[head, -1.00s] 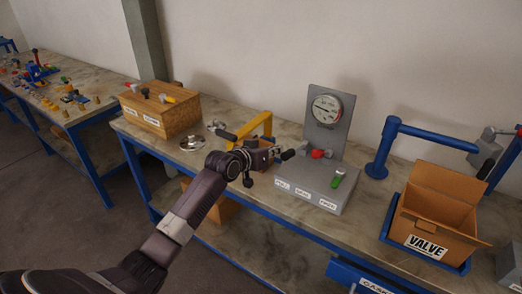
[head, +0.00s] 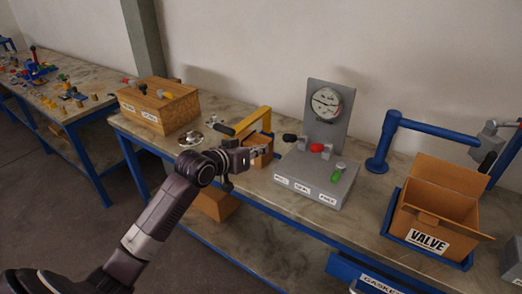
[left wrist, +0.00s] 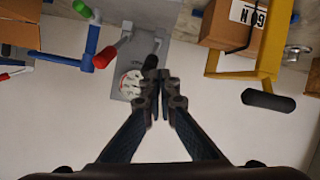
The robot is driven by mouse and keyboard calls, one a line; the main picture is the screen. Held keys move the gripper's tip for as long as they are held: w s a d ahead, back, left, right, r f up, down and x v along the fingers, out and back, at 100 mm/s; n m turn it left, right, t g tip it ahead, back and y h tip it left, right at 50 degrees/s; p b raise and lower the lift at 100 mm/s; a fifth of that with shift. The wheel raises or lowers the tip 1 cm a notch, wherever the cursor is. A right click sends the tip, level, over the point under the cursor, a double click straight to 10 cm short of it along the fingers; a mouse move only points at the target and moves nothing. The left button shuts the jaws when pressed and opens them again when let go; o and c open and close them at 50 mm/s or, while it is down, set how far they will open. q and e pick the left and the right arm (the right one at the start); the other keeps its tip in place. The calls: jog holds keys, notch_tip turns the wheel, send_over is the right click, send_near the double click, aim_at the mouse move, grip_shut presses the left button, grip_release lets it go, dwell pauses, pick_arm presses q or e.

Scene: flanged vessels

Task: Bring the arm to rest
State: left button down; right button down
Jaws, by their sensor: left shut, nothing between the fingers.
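My left gripper (head: 262,151) is in the middle of the head view, above the workbench and left of the grey gauge stand. It is shut and empty. In the left wrist view its two fingers (left wrist: 158,82) meet at the tips, with the gauge stand (left wrist: 150,50) beyond them. My left arm reaches in from the lower left of the head view. My right gripper is in neither view.
The gauge stand (head: 318,180) carries black, red and green handles. Left of it are a yellow-handled carrier (head: 266,118) and a wooden box (head: 158,108). An open VALVE carton (head: 432,205) and a blue post (head: 384,145) stand to the right. Bare bench (head: 250,195) lies in front.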

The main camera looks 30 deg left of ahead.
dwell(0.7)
pick_arm(q)
jog(key=s+a+f+g+y, duration=0.1)
jog(key=s+f+g, duration=0.1)
jog(key=f, duration=1)
jog(key=s+a+f+g+y, duration=0.1)
jog(key=s+f, duration=0.2)
jog(key=f, duration=1)
jog(key=s+f+g+b, duration=0.1)
jog(key=s+f, duration=0.4)
jog(key=f, duration=0.3)
jog(key=s+f+g, duration=0.2)
jog(key=s+f, duration=0.3)
jog(key=f, duration=0.3)
jog(key=s+d+f+m+g, duration=0.1)
jog(key=s+d+f, duration=0.3)
jog(key=s+f, duration=0.4)
jog(key=s+d+f+m+g+b, duration=0.1)
jog(key=s+d+f+g, duration=0.2)
jog(key=s+f, duration=0.5)
jog(key=s+d+f+m+g, duration=0.2)
jog(key=s+d+f, duration=0.3)
jog(key=s, duration=2.1)
notch_tip(320, 180, down, 4)
jog(key=shift+s+d+r, duration=0.1)
jog(key=shift+s+d, duration=0.05)
jog(key=shift+s, duration=0.05)
